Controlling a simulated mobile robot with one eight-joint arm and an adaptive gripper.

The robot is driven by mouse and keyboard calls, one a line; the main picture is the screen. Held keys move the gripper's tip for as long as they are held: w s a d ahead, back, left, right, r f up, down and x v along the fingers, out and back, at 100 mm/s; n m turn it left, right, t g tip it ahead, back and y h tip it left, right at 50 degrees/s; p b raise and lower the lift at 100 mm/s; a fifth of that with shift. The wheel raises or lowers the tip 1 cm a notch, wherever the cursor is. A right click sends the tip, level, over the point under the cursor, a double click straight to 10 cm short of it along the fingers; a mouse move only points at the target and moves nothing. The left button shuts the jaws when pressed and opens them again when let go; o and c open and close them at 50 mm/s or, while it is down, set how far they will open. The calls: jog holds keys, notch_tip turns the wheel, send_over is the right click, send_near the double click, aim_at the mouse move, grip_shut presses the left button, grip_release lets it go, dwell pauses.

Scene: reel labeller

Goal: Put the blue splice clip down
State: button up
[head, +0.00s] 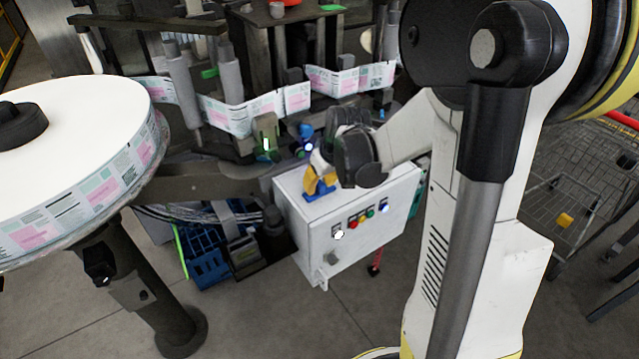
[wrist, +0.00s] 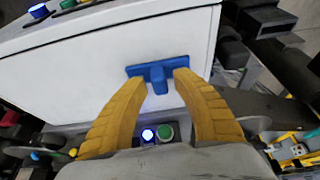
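The blue splice clip (wrist: 158,73) lies on the white top of the control box in the wrist view, with its wide bar across and its short stem pointing toward me. In the head view the clip (head: 320,193) shows as a blue patch on the box top under my fingers. My gripper (wrist: 160,80) has its two yellow fingers on either side of the stem, with a narrow gap showing at each side. The fingers look open around the clip. In the head view my gripper (head: 319,183) points down at the box top, partly hidden by my wrist.
The white control box (head: 335,250) has several coloured buttons on its front. Its top is bare around the clip. A labeller with a printed web (head: 250,113) stands behind, and a large label reel (head: 70,150) is at the left. A wire cart (head: 575,190) is at the right.

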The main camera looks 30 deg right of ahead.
jog(key=shift+r, duration=0.1)
jog(key=shift+r+p, duration=0.3)
jog(key=p+v, duration=0.4)
jog(key=v, duration=0.7)
jog(key=s+a+r+t, duration=0.1)
jog(key=s+a+r, duration=0.2)
jog(key=s+a, duration=0.3)
jog(key=s+a+r+t, duration=0.1)
jog(key=s+a+r, duration=0.2)
jog(key=s+a, duration=0.3)
jog(key=a, duration=0.2)
jog(key=shift+s+a+t, duration=0.3)
jog(key=shift+a, duration=0.05)
